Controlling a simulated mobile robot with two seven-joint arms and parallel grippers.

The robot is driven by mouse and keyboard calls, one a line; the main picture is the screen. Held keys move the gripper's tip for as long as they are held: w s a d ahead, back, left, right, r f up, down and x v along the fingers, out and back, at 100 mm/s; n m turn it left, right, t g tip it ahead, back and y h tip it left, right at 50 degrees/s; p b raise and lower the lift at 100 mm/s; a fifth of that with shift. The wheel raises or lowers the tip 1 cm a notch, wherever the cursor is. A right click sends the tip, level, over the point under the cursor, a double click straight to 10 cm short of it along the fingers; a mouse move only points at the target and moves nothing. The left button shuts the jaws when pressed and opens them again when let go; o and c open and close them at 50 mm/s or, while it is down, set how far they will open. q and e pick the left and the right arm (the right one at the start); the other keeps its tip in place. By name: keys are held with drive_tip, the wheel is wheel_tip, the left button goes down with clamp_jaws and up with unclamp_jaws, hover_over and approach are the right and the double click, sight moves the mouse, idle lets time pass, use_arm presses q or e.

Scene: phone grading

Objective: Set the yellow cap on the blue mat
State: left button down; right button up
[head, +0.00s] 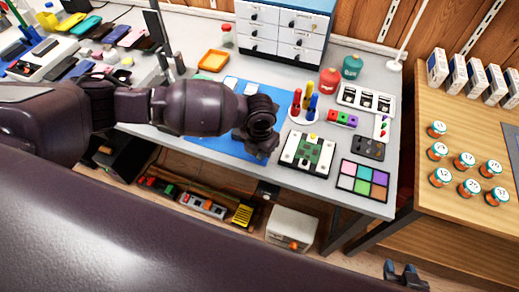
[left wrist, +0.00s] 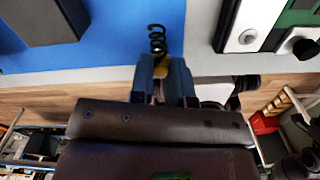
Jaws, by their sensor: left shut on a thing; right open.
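My left gripper (head: 262,148) is over the front right part of the blue mat (head: 222,145), largely hidden by its own wrist. In the left wrist view my left gripper (left wrist: 161,68) is shut on the yellow cap (left wrist: 161,64), of which only a small yellow part shows between the fingertips. A black coil (left wrist: 157,39) shows just beyond it, against the blue mat (left wrist: 115,45); I cannot tell whether they are joined. My right gripper (head: 404,273) is open and empty at the bottom right, low in front of the bench.
Right of the mat are a white frame with a green board (head: 309,152), a colour-square palette (head: 362,181) and a stand with red, yellow and blue tools (head: 305,105). An orange tray (head: 213,60) lies behind. My left arm covers much of the mat.

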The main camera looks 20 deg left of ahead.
drive_tip(key=shift+w, duration=0.15)
use_arm(q)
drive_tip(key=shift+f, duration=0.15)
use_arm(e)
drive_tip(key=shift+w+a+r, duration=0.1)
drive_tip(key=shift+w+r, duration=0.2)
drive_tip(key=shift+w, duration=0.15)
use_arm(q)
drive_tip(key=shift+f, duration=0.15)
use_arm(e)
drive_tip(key=shift+s+f, duration=0.1)
drive_tip(key=shift+s, duration=0.1)
drive_tip(key=shift+s+f, duration=0.4)
drive_tip(key=shift+s, duration=0.05)
use_arm(q)
drive_tip(key=shift+f, duration=0.1)
use_arm(e)
drive_tip(key=shift+w+r, duration=0.1)
drive_tip(key=shift+w, duration=0.1)
